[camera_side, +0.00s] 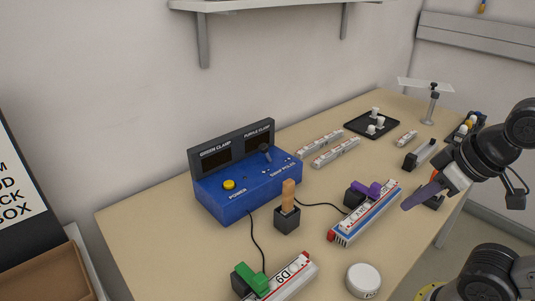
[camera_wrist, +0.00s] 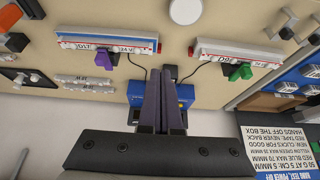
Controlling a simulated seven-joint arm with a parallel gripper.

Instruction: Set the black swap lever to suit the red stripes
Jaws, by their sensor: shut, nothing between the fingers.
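The black swap lever (camera_side: 264,148) stands on the blue box (camera_side: 235,205) near the words SWAP POLES; its knob leans toward the upper left. In the wrist view the blue box (camera_wrist: 187,93) is partly behind my fingers and I cannot make out the lever. A purple clamp (camera_side: 367,190) sits on a white bar (camera_side: 372,212) with a red end and a red mark. A green clamp (camera_side: 250,279) sits on a bar marked D9 (camera_side: 290,279), also with red at an end. My gripper (camera_side: 408,206) is shut and empty, right of the purple-clamped bar.
A yellow power button (camera_side: 229,184) is on the blue box. A wooden-handled item (camera_side: 289,196) stands in a dark holder before it. Loose white bars (camera_side: 335,153), a black tray (camera_side: 372,126) and a round white lid (camera_side: 363,281) are on the table. Dark display windows stand behind the lever.

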